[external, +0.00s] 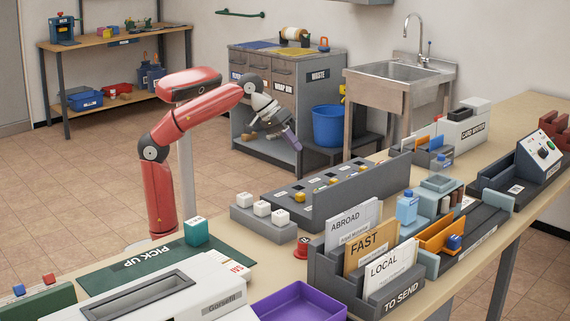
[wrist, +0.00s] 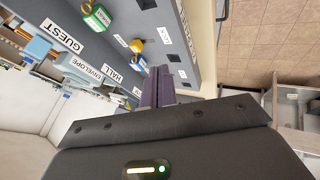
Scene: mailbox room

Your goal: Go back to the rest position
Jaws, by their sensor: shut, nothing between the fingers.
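No rest-position marker shows.
The long table (external: 480,150) holds the TO SEND rack (external: 325,275), a purple tray (external: 300,302), the green PICK UP mat (external: 150,262) and a grey key panel (external: 340,195). A cabinet (external: 300,85), sink (external: 400,75) and blue bin (external: 328,126) stand behind. Floor is open at left.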

